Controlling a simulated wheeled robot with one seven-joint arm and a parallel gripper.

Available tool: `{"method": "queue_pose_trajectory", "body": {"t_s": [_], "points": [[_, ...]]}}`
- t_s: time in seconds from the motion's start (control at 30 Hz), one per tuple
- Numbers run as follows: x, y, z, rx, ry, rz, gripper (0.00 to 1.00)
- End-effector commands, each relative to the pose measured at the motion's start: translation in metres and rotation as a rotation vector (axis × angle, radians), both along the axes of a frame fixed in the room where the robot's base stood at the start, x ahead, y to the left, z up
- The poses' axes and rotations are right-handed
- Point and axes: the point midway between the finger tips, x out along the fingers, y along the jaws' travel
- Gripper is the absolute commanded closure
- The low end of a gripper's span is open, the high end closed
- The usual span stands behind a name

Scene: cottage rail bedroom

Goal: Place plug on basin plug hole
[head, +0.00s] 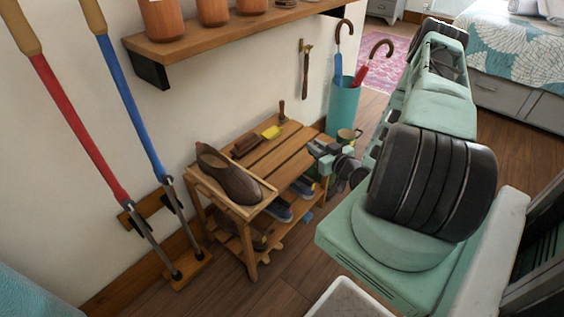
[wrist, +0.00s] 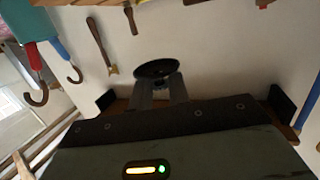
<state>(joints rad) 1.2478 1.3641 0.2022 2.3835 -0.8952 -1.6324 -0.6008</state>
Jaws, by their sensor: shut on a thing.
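The plug, a small black round disc (wrist: 157,70), sits between the two grey fingers of my gripper (wrist: 157,92) in the wrist view. The fingers are shut on it, and it is held clear of any surface. In the head view my gripper (head: 320,148) is at the right end of the wooden rack; the plug cannot be made out there. No basin or plug hole can be identified for sure in either view.
A slatted wooden rack (head: 290,155) carries a brown shoe (head: 228,172), a brush and a yellow-ended tool. A teal umbrella stand (head: 343,108) is behind my gripper. A wall shelf (head: 222,38) holds pots. A white-rimmed container (head: 345,290) shows at the bottom edge.

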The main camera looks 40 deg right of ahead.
Motion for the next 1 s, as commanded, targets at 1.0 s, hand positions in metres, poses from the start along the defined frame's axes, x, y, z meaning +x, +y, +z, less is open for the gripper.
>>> {"method": "queue_pose_trajectory", "body": {"t_s": [1.0], "points": [[0.062,-0.089,-0.050,0.000,-0.007,-0.130,1.00]]}}
